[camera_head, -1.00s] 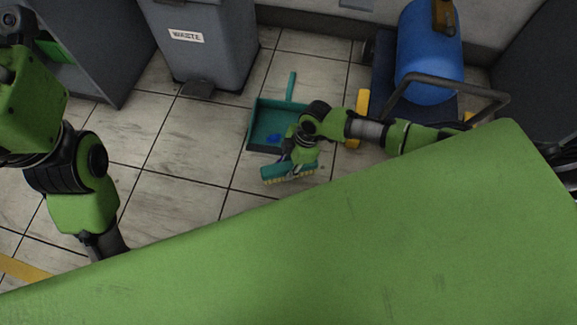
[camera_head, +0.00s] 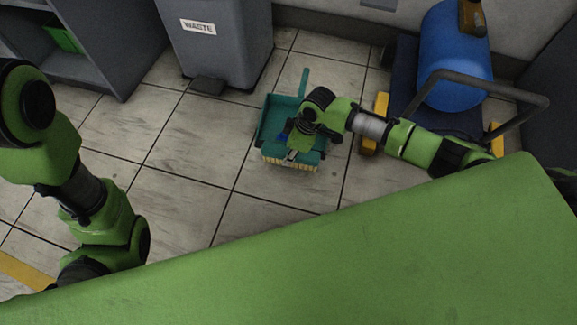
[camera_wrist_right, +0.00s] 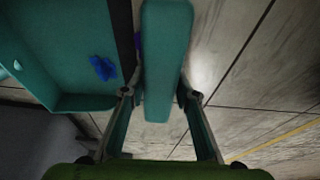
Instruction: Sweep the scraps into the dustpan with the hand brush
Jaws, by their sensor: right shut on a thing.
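The teal dustpan (camera_head: 268,127) lies on the floor with its handle (camera_head: 304,82) pointing away toward the wall. My right gripper (camera_wrist_right: 158,98) is shut on the teal hand brush (camera_head: 281,157), whose pale bristles (camera_head: 290,167) face the near side. In the head view the brush overlaps the dustpan's near edge; I cannot tell whether they touch. In the right wrist view a blue scrap (camera_wrist_right: 103,68) and a pale scrap (camera_wrist_right: 17,65) are in the dustpan. A purple scrap (camera_wrist_right: 138,42) shows partly beside the brush. My left gripper is out of view.
A grey waste bin (camera_head: 222,45) with a pedal stands behind left of the dustpan. A grey shelf (camera_head: 110,50) is at far left. The tiled floor between is clear.

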